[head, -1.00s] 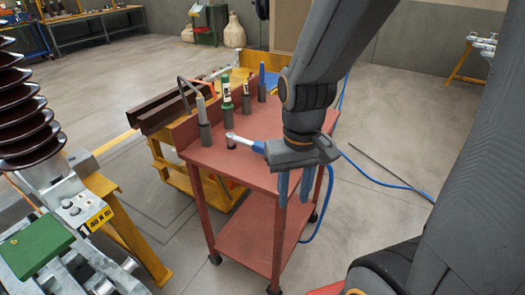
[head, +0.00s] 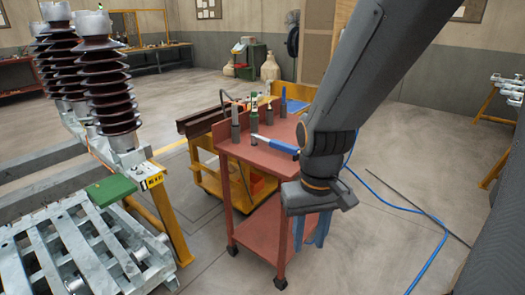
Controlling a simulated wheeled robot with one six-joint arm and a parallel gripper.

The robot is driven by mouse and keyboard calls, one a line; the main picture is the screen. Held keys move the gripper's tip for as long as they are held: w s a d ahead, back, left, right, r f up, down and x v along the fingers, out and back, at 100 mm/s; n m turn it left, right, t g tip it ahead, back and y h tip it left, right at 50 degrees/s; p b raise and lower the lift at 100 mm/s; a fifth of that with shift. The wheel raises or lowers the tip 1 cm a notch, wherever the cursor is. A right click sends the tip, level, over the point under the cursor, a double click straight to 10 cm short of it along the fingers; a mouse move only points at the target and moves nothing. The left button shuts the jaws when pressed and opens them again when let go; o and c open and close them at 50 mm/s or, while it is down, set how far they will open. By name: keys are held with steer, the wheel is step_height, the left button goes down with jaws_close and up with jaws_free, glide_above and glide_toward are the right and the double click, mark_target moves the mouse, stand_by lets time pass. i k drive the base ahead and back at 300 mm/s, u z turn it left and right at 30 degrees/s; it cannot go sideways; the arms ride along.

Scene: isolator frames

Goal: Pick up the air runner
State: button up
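A tool with a blue handle and a silver head (head: 276,144), which looks like the air runner, lies level across the top of the red cart (head: 262,160). Its head end rests at a dark holder, and its right end is partly hidden behind my arm. My gripper (head: 310,234) points down in front of the cart's right front side, below and to the right of the tool and apart from it. Its two blue fingers are spread with nothing seen between them.
Several tools stand upright in dark holders on the cart, including a blue one (head: 283,100). A blue hose (head: 405,205) runs over the floor at right. Brown ribbed insulators (head: 103,85) on a metal frame (head: 85,250) stand at left. Floor at right is mostly clear.

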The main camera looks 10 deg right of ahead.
mark_target(290, 149)
steer(key=u, duration=0.3)
steer(key=i, duration=1.35)
steer(key=z, duration=1.3)
